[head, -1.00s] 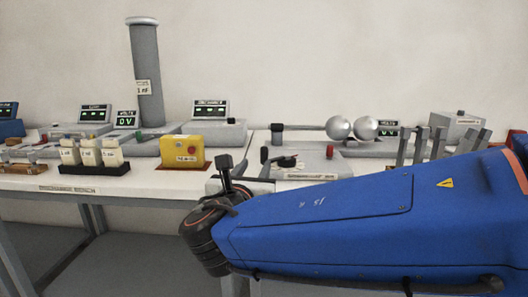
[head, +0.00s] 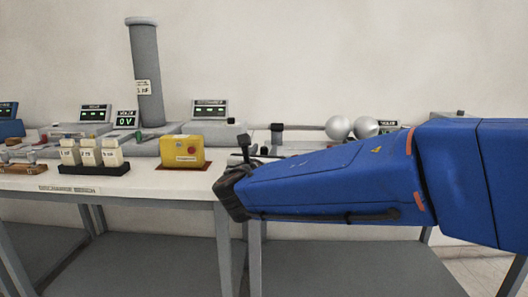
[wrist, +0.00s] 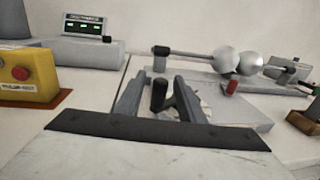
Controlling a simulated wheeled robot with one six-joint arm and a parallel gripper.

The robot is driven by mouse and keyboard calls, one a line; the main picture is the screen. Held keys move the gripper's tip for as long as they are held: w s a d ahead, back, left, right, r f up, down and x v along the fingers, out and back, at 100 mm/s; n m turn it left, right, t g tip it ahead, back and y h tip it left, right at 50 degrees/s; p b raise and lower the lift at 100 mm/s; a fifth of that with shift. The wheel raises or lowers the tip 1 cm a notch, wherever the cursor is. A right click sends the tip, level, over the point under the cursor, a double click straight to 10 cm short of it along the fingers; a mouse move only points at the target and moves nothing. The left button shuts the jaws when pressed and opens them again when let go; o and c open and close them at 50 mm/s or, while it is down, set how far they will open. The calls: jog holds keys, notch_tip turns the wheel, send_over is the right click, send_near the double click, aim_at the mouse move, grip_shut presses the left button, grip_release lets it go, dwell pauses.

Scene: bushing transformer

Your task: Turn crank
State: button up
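The crank's black upright handle (wrist: 159,95) shows in the wrist view on the grey control box (wrist: 252,112), near the box's left side. My gripper (wrist: 160,92) is open, with its two grey fingers pointing forward on the left and right of the handle. The handle appears between the fingers, with gaps visible on both sides. I cannot tell how deep it sits between them. In the head view my gripper (head: 244,148) is at the table's front edge by the box, and my blue arm hides most of the box and crank.
A yellow box with a red button (head: 183,151) stands left of my gripper. A metal sphere (head: 338,128) on a rod is behind the crank, with a second one beside it. A red knob (wrist: 231,88) stands on the control box. Displays and a tall grey cylinder (head: 146,75) are farther left.

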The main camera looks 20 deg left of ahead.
grip_shut()
